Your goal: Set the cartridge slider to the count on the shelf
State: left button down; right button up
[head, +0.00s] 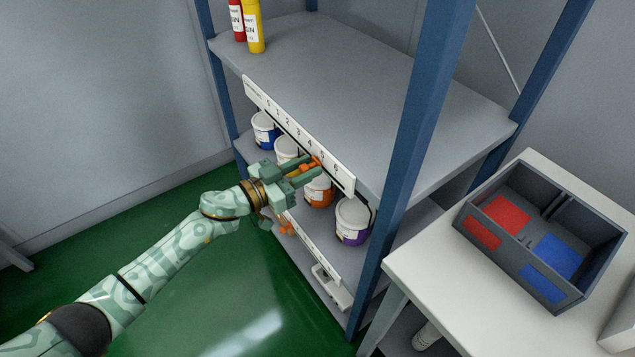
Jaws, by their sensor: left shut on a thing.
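The cartridge slider (316,161) is a small orange piece on the upper white number strip (258,93), towards its right end near the high numbers. My left gripper (308,165) is shut on it. The fingers hide part of the slider and the strip, so I cannot read its exact number. On the upper shelf (340,75) a red cartridge (236,22) and a yellow cartridge (254,28) stand upright at the far left. Their tops are cut off by the picture edge. My right gripper is not in view.
Several paint-style tubs, including a blue one (264,130) and a purple one (352,220), stand on the shelf below. A lower strip (318,256) has another orange slider (286,226). A blue post (420,130) stands right of my gripper. A divided grey box (590,262) sits on a white table (410,262).

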aim_at(289, 133)
pick_arm(q)
jog(key=w+a+b, duration=0.1)
jog(key=w+a, duration=0.1)
jog(key=w, duration=0.1)
jog(key=w+a+b, duration=0.1)
jog(key=w+a, duration=0.1)
jog(key=w, duration=0.1)
jog(key=w+a+b, duration=0.1)
jog(key=w+a, duration=0.1)
jog(key=w, duration=0.1)
jog(key=shift+a+f+b, duration=0.2)
jog(key=shift+a+b, duration=0.1)
jog(key=shift+w+a+r, duration=0.15)
jog(key=shift+w+a, duration=0.15)
jog(key=shift+w, duration=0.05)
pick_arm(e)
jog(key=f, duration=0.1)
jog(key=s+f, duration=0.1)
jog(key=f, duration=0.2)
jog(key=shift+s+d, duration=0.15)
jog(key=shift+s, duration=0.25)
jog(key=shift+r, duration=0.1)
pick_arm(q)
jog(key=c, duration=1.3)
grip_release()
jog(key=shift+o, duration=0.2)
